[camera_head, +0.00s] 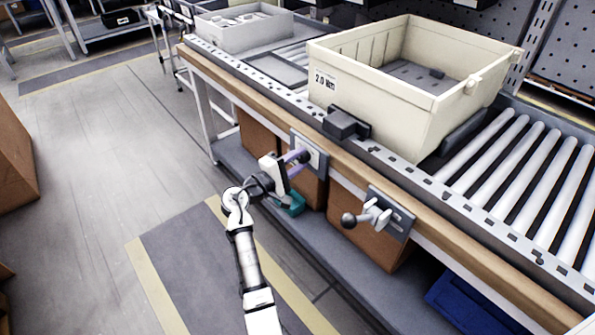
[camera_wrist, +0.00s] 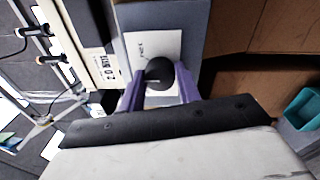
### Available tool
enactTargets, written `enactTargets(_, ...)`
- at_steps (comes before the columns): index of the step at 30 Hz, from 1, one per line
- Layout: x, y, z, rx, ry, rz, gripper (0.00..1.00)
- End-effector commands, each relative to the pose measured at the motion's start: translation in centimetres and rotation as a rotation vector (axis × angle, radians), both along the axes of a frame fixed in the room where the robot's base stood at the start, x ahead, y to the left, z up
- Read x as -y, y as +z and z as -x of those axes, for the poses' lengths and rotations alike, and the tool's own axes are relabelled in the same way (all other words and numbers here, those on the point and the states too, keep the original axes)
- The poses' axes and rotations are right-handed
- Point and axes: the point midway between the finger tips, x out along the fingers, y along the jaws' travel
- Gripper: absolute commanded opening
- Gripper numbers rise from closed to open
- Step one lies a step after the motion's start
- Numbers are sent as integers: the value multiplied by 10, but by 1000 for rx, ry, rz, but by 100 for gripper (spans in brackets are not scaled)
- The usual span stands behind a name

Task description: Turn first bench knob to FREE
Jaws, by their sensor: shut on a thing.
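My gripper (camera_head: 299,161) is at the front of the bench, at the left one of two knob plates on its edge. In the wrist view, the two purple fingers (camera_wrist: 161,90) are shut on a round black knob (camera_wrist: 160,72). A pale label plate (camera_wrist: 141,47) with small print shows behind the knob; I cannot read the print. In the head view my gripper and wrist hide most of this knob, and its plate (camera_head: 318,150) shows only in part. A second knob (camera_head: 350,220), with a dark ball handle on a grey plate (camera_head: 399,218), is to the right, apart from my gripper.
A cream crate (camera_head: 330,115) marked 2.0 Nm stands on the roller bench (camera_head: 497,170). A grey tray (camera_head: 228,38) is farther back. Brown boxes (camera_head: 366,238), a teal bin (camera_head: 292,205) and a blue bin (camera_head: 462,300) are under the bench. The floor left is clear (camera_head: 120,150).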

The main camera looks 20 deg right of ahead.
Motion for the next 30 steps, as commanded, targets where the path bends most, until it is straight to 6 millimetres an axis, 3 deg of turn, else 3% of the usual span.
enactTargets(1,0,-7,0,43,0,-15,11)
enactTargets(18,-1,-7,-1,522,0,-190,11)
enactTargets(30,0,-4,-1,702,-1,-255,11)
